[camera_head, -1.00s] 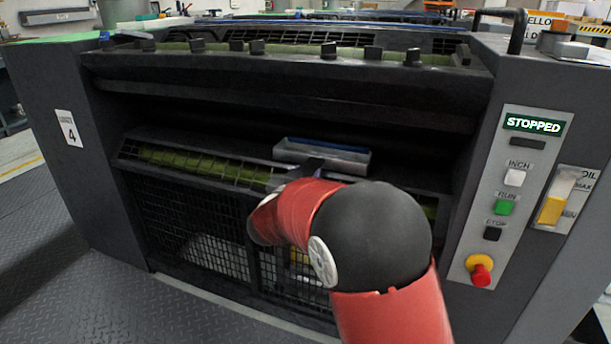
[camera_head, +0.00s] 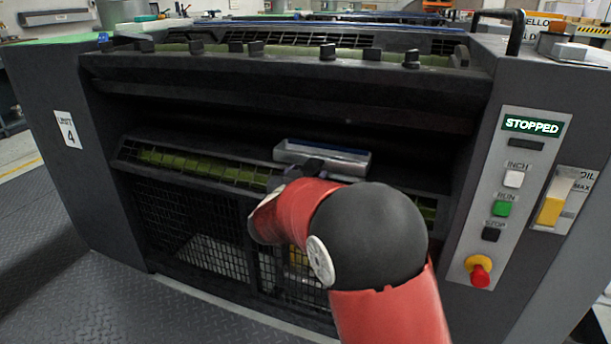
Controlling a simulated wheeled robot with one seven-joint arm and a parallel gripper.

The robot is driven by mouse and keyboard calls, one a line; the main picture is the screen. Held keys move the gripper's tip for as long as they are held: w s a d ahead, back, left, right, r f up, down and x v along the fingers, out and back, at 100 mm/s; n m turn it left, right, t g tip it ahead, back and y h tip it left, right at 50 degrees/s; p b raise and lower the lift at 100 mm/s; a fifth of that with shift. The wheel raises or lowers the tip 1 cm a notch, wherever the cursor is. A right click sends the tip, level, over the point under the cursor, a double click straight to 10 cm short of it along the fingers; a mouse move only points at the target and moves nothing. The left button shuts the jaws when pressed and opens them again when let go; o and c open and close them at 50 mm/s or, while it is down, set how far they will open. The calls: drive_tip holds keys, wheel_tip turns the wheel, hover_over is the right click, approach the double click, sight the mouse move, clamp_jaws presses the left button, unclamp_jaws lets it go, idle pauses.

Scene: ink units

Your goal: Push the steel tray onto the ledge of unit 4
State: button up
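Unit 4 (camera_head: 68,131) is a dark grey machine with a "4" plate on its left side and a sign reading STOPPED on its right panel. The steel tray (camera_head: 350,169) sits in the unit's dark opening, on or at the ledge (camera_head: 410,180) above the mesh guard. It looks level, with a blue strip inside along its far side. My red and black arm reaches up to the tray's near left side. My gripper (camera_head: 308,168) shows only as a small dark part against the tray's front; its fingers cannot be made out. My arm hides part of the ledge.
A green roller (camera_head: 200,164) lies behind a grid left of the tray. The right panel (camera_head: 517,180) carries buttons and a red stop knob (camera_head: 480,272). The unit's upper beam (camera_head: 300,85) overhangs the opening. The tread-plate floor (camera_head: 110,290) at left is clear.

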drive_tip(key=shift+s, duration=0.1)
drive_tip(key=v, duration=1.8)
drive_tip(key=shift+s+a+p, duration=0.15)
drive_tip(key=shift+s+p, duration=0.15)
idle(0.4)
drive_tip(key=s+d+r+n+g+y, duration=0.1)
drive_tip(key=d+r+n+g+y, duration=0.25)
drive_tip(key=d+r+y, duration=0.45)
drive_tip(key=s+d+f+g+h, duration=0.1)
drive_tip(key=s+d+f+g, duration=0.3)
drive_tip(key=s+d, duration=0.3)
drive_tip(key=s+d+f+g, duration=0.4)
drive_tip(key=s+d+f, duration=0.2)
drive_tip(key=s, duration=0.8)
drive_tip(key=shift+d+h, duration=0.4)
drive_tip(key=shift+d, duration=0.65)
drive_tip(key=shift+a+r+n, duration=0.1)
drive_tip(key=shift+a+n, duration=0.05)
drive_tip(key=shift+n, duration=0.1)
